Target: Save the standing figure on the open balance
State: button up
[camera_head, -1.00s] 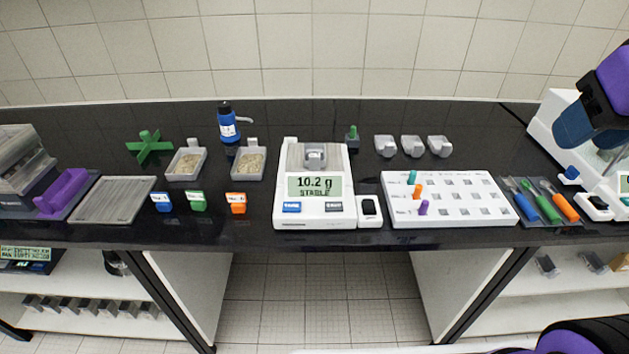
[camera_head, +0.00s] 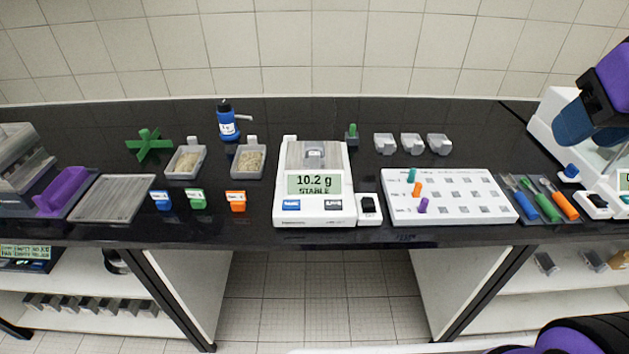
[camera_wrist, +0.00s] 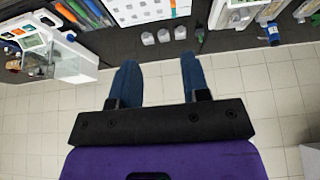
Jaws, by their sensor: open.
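The white balance (camera_head: 280,212) stands at the middle of the black bench. Its display (camera_head: 314,184) reads "10.2 g STABLE". A small grey cup (camera_head: 315,152) sits on its pan. A blue button (camera_head: 291,205) and a dark button (camera_head: 334,205) are on its front panel. A small white unit with a black switch (camera_head: 368,206) adjoins its right side. My gripper (camera_head: 574,126) is high at the right, far from the balance. In the wrist view my gripper (camera_wrist: 160,63) shows two blue fingers spread apart with nothing between them.
A white peg board (camera_head: 460,212) with coloured pegs and a tool tray (camera_head: 541,202) lie right of the balance. Two sand-filled trays (camera_head: 248,162), coloured tags (camera_head: 197,200) and a blue bottle (camera_head: 227,124) stand left. Grey cups (camera_head: 411,144) are behind the board. A white machine (camera_head: 548,117) stands far right.

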grip_shut()
dwell(1.8)
